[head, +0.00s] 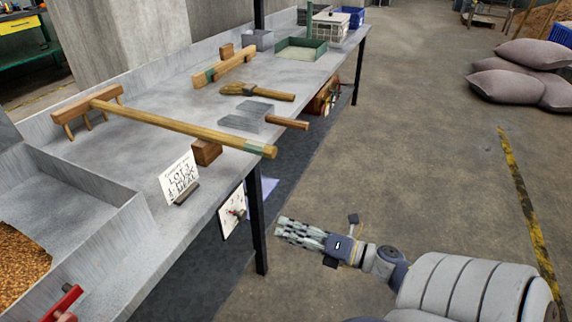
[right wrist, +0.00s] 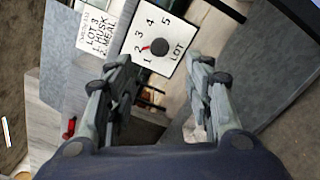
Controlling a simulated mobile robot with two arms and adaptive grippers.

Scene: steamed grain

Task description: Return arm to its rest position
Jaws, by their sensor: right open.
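My right arm (head: 450,285) reaches in from the lower right in the head view. Its gripper (head: 282,230) is past the table's front edge, over the floor, and points left. In the right wrist view the right gripper (right wrist: 160,72) is open, with nothing between its fingers. Beyond its fingertips is a white dial panel (right wrist: 168,28) marked 1 to 5 and LOT, with a dark knob (right wrist: 158,46). The knob's red pointer appears to point near 2. The panel (head: 229,218) hangs at the table front, apart from the gripper in the head view. My left gripper is not in view.
A grey table (head: 170,90) holds a long wooden rake (head: 180,124), a brush (head: 257,91), a lettered card (head: 180,181) and a grain bin (head: 110,215). A red handle (head: 64,304) is at lower left. Grey sacks (head: 520,85) lie on the otherwise open floor at right.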

